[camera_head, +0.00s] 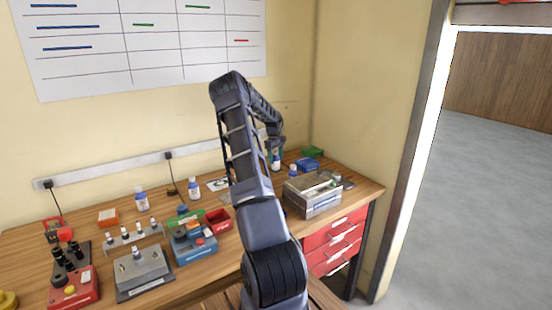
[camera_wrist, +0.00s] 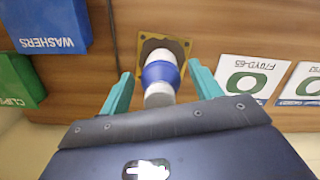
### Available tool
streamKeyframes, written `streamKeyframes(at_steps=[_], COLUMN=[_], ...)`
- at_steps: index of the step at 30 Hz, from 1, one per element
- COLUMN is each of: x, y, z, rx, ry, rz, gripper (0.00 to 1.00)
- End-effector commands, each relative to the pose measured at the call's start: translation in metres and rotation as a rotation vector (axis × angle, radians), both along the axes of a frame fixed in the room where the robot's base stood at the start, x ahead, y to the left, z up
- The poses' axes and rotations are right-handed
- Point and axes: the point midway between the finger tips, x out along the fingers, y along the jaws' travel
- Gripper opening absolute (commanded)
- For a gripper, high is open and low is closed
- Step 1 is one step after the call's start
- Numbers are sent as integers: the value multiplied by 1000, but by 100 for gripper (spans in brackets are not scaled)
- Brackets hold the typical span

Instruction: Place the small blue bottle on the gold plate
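The small blue bottle (camera_wrist: 159,74), white with a blue band, stands between the two teal fingers of my gripper (camera_wrist: 160,78) in the wrist view. A gap shows between the bottle and each finger, so the gripper looks open around it. The bottle's far end overlaps the gold plate (camera_wrist: 146,44), a gold square with a dark middle. The bottle seems to stand on the plate, but its contact is hard to see. In the head view, the bottle (camera_head: 276,162) shows small below my gripper (camera_head: 276,150) at the back of the bench; the plate is not clear there.
A blue WASHERS bin (camera_wrist: 45,25) and a green bin (camera_wrist: 20,82) lie left in the wrist view; white cards (camera_wrist: 248,76) lie right.

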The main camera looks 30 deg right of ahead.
Motion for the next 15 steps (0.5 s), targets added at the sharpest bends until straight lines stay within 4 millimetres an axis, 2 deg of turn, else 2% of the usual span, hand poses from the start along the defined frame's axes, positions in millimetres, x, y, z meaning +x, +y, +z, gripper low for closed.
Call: streamKeyframes(at_steps=[5, 8, 15], x=[0, 1, 6], y=[0, 0, 1], z=[3, 11, 53], rx=[-1, 1, -1], ry=[0, -2, -3], rz=[1, 1, 1], gripper=[64, 64, 64])
